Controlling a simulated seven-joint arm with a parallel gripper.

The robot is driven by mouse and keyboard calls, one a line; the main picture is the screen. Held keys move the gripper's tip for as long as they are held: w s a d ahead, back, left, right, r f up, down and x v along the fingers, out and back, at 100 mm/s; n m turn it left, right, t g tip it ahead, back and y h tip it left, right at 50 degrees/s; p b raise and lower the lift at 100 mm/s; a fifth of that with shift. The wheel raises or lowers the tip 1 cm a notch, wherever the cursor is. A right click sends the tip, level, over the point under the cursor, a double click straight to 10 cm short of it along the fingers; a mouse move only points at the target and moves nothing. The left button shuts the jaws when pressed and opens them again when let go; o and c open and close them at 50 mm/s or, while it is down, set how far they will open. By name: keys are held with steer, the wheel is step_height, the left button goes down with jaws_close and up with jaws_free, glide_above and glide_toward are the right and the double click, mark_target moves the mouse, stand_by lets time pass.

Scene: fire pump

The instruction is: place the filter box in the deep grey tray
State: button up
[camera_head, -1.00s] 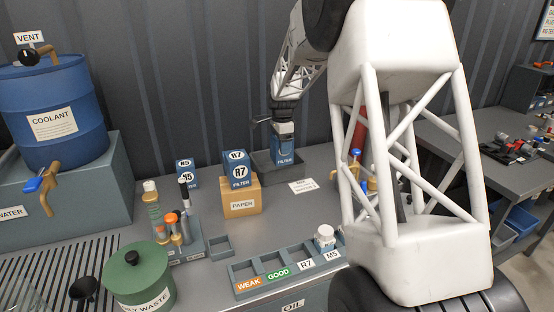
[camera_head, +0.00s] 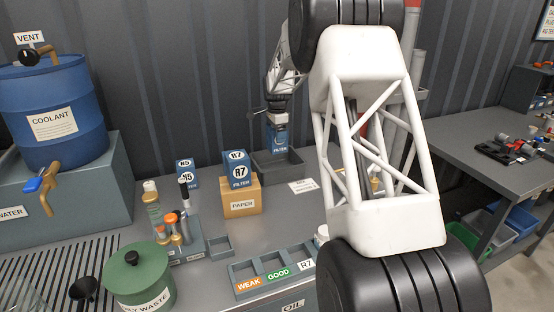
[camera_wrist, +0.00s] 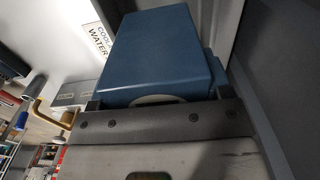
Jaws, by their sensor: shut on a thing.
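The blue filter box (camera_head: 277,141) hangs below my gripper (camera_head: 277,121), which is shut on it. In the wrist view the blue box (camera_wrist: 165,55) sits between the finger ends and fills the upper middle. The deep grey tray (camera_head: 282,173) stands on the bench by the back wall. In the head view the box shows over the tray's back part, with its lower end near the rim. Whether its bottom is inside the tray or clear above it cannot be told.
A white label card (camera_head: 303,186) lies in front of the tray. A compartment rack (camera_head: 262,281) and a green waste pot (camera_head: 140,280) are nearer the front.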

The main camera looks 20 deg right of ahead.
steer(key=shift+f, duration=2.45)
steer(key=shift+f, duration=2.5)
steer(key=shift+f, duration=0.1)
steer(key=o, duration=1.1)
steer(key=shift+f, duration=0.1)
step_height(320, 180, up, 12)
steer(key=shift+r, duration=0.15)
